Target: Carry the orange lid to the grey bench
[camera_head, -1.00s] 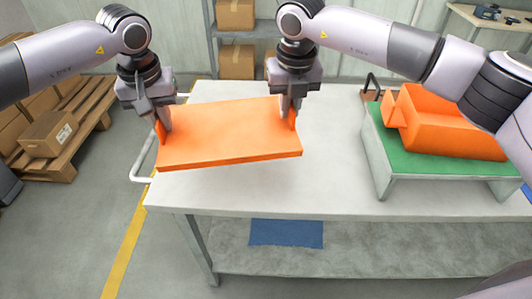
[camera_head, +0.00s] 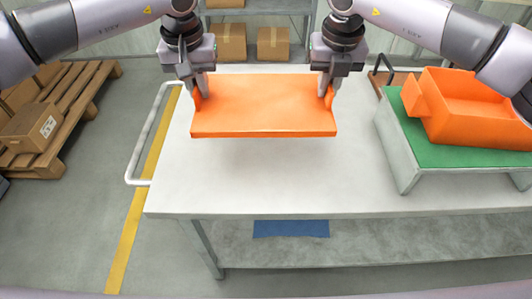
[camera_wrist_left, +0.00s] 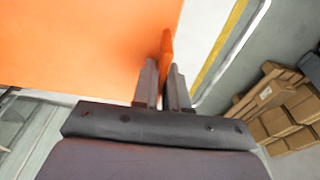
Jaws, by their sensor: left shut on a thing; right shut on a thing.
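The orange lid (camera_head: 264,108) is a flat slab held level above the grey bench (camera_head: 290,185), with a soft shadow below its front edge. My left gripper (camera_head: 198,92) is shut on the lid's left end. My right gripper (camera_head: 327,90) is shut on its right end. In the left wrist view the lid (camera_wrist_left: 80,45) fills the upper left, and the left gripper's fingers (camera_wrist_left: 165,75) pinch its upright orange edge piece. The lid hides part of the bench top behind it.
An orange open box (camera_head: 475,110) sits on a green-topped stand (camera_head: 400,155) at the bench's right. A blue cloth (camera_head: 290,229) lies on the lower shelf. A bent handle (camera_head: 140,181) juts from the bench's left end. Cartons on a pallet (camera_head: 50,130) stand at left. The bench front is clear.

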